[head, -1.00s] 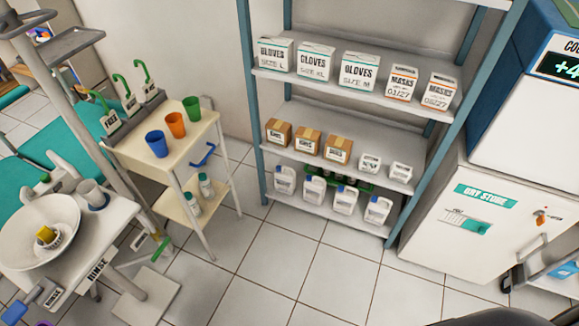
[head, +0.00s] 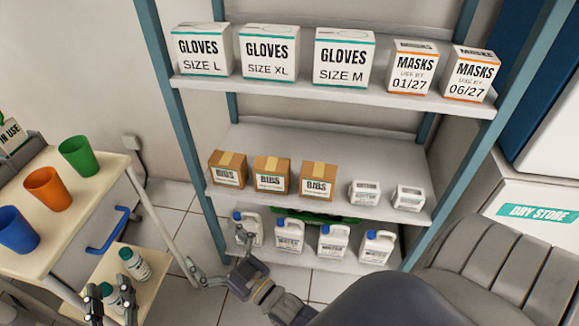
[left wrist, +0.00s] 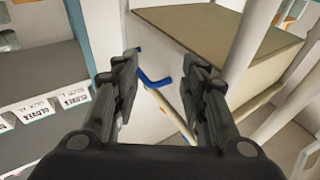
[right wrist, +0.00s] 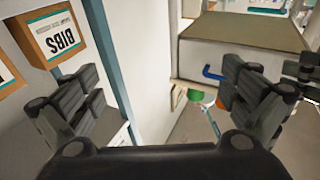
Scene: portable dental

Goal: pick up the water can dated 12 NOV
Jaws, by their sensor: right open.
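Several white water cans with blue caps stand in a row on the bottom shelf in the head view: a leftmost can (head: 254,230), a second (head: 289,235), a third (head: 333,242) and a rightmost can (head: 376,248). Their dates are too small to read. My right gripper (head: 218,258) is open and empty, in front of the shelf's left end; one finger partly covers the leftmost can. It also shows open in the right wrist view (right wrist: 165,95). My left gripper (head: 110,302) is at the lower left; the left wrist view shows it open and empty (left wrist: 160,75).
Brown bibs boxes (head: 272,175) and small white boxes (head: 365,194) stand on the shelf above the cans. A blue post (head: 185,125) bounds the rack's left side. A cart (head: 100,200) with cups stands left; a dry store cabinet (head: 535,195) stands right.

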